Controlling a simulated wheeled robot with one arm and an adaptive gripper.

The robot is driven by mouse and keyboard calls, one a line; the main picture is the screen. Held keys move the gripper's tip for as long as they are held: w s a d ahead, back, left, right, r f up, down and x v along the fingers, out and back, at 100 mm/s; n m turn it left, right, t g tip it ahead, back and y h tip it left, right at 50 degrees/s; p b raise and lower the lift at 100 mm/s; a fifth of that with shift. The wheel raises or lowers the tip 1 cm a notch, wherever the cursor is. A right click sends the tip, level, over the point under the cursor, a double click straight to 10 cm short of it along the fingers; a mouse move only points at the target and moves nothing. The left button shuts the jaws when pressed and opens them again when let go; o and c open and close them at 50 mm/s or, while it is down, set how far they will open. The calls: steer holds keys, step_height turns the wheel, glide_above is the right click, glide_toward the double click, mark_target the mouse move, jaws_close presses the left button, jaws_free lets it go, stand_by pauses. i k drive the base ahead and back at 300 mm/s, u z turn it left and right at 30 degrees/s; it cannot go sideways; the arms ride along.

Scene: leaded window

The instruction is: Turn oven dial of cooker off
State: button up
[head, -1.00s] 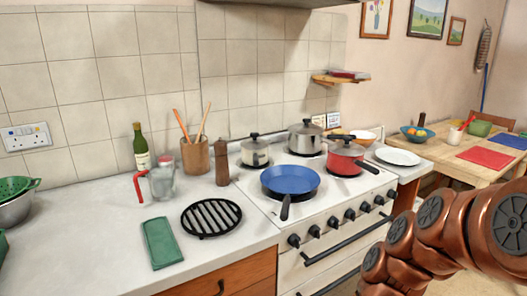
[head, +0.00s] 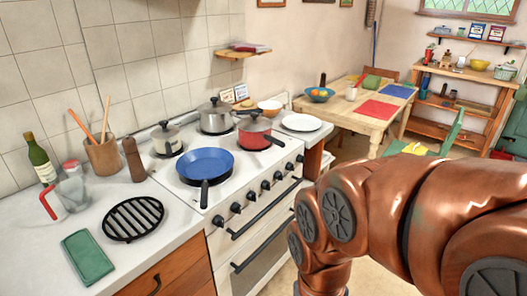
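The white cooker (head: 258,196) stands in the middle of the head view. Several black dials (head: 265,185) run in a row along its front edge, above a dark oven handle (head: 264,212). I cannot read their markings or tell which one is the oven dial, or how each is set. A blue frying pan (head: 206,165), a red pot (head: 255,133) and two steel pots (head: 215,116) (head: 167,139) are on the hob. My copper-coloured arm fills the lower right, in front of the cooker's right side. My gripper is not in view.
Left of the cooker, the worktop holds a black trivet (head: 132,218), a green cloth (head: 88,257), a bottle (head: 41,160) and a utensil pot (head: 102,156). A wooden table (head: 343,118) and a shelf unit (head: 455,105) stand behind at right. Some floor (head: 270,277) shows before the cooker.

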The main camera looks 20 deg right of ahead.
mark_target(289, 166)
steer(key=u, duration=0.05)
steer(key=k, duration=0.5)
steer(key=z, duration=1.3)
steer(key=i, duration=1.15)
steer(key=u, duration=2.35)
